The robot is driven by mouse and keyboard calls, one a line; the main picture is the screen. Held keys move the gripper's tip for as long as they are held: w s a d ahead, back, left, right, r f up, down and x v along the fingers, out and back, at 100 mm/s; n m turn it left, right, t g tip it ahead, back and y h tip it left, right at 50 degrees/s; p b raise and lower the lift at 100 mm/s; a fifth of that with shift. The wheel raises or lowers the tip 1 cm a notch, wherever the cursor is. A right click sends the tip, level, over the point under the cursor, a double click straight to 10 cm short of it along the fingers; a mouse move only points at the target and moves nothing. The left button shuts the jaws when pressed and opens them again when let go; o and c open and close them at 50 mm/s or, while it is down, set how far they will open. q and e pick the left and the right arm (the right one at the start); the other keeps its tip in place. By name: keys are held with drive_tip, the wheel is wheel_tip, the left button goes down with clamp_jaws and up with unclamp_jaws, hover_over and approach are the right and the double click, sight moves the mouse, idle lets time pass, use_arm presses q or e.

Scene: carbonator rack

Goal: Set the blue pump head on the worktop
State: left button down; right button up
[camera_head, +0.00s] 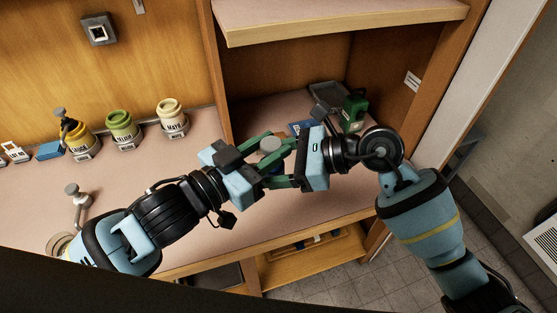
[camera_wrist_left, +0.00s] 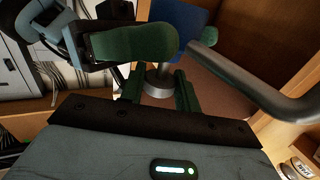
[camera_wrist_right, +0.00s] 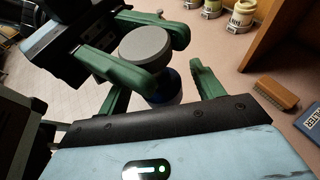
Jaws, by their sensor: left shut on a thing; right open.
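The blue pump head has a grey round knob (camera_head: 270,145) and sits between my two grippers, above the worktop (camera_head: 180,235). My left gripper (camera_head: 266,152) is shut on it. In the right wrist view the knob (camera_wrist_right: 145,46) sits above a dark blue part (camera_wrist_right: 166,85). My right gripper (camera_wrist_right: 160,92) is open, its fingers on either side of the pump head. Whether they touch it is unclear.
A yellow jar with a dark pump (camera_head: 77,140), a green jar (camera_head: 122,130) and a cream jar (camera_head: 172,118) stand at the back left. Another grey-knobbed pump (camera_head: 76,192) is at the left. A green container (camera_head: 353,110) and grey tray (camera_head: 325,97) occupy the alcove. A brush (camera_wrist_right: 277,92) lies nearby.

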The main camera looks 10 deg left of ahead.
drive_tip(key=c, duration=1.1)
use_arm(q)
drive_tip(key=c, duration=0.9)
unclamp_jaws()
drive_tip(key=shift+c, duration=0.2)
use_arm(e)
drive_tip(key=shift+c, duration=0.8)
use_arm(q)
wheel_tip(320, 180, up, 10)
drive_tip(key=shift+r, duration=0.1)
drive_tip(key=shift+w+a, duration=0.1)
